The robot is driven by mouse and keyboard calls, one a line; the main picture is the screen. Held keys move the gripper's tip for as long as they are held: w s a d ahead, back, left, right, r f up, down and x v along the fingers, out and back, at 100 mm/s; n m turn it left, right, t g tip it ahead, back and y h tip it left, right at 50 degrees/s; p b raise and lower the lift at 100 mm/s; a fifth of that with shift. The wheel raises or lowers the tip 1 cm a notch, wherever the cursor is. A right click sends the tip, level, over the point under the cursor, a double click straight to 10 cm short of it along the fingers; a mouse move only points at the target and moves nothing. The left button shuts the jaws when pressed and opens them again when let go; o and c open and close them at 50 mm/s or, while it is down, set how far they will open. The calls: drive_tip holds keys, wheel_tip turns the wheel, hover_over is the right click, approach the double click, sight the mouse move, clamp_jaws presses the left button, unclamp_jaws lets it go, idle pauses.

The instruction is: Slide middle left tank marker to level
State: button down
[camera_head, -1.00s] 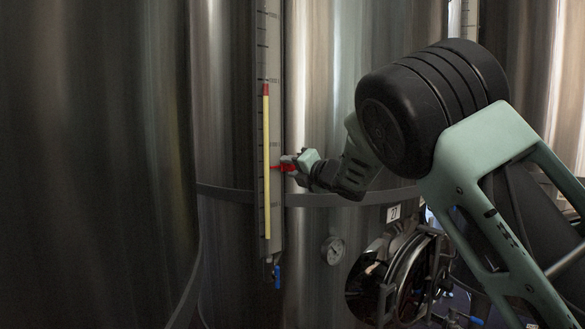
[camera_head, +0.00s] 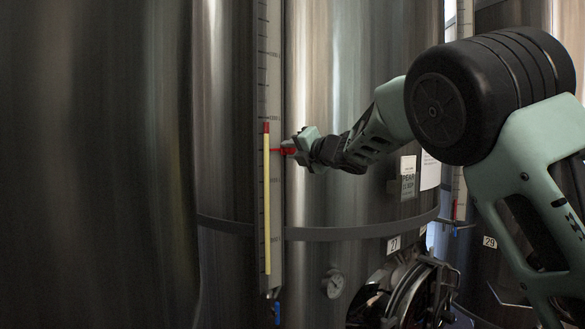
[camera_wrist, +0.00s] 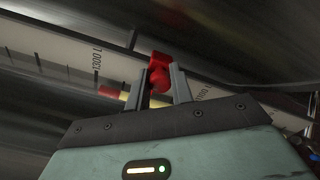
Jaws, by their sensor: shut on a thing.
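The tank marker (camera_head: 282,151) is a small red slider with a thin pointer on the tall scale (camera_head: 274,75) of the middle left tank. A yellow level column (camera_head: 267,210) with a red top (camera_head: 266,127) runs along this scale. The marker's pointer is a little below that red top. My gripper (camera_head: 293,149) reaches in from the right and is shut on the marker. In the wrist view the marker (camera_wrist: 159,70) sits between both fingers, and the column's red top (camera_wrist: 110,92) is just left of them. Part of the marker is hidden by the fingers.
The curved steel tank wall (camera_head: 335,110) lies close behind my gripper. Below are a dark band (camera_head: 350,231), a round dial (camera_head: 333,283) and a hatch (camera_head: 405,295). A blue valve handle (camera_head: 277,312) is under the scale. Another large tank (camera_head: 90,160) fills the left.

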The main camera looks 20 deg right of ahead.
wheel_tip(320, 180, up, 4)
drive_tip(key=shift+r+p, duration=0.2)
drive_tip(key=shift+p, duration=0.55)
drive_tip(key=c, duration=1.2)
unclamp_jaws()
drive_tip(key=shift+f, duration=0.1)
drive_tip(key=shift+c, duration=0.2)
drive_tip(key=b+v, duration=0.8)
drive_tip(key=v, duration=0.9)
drive_tip(key=shift+s, duration=0.2)
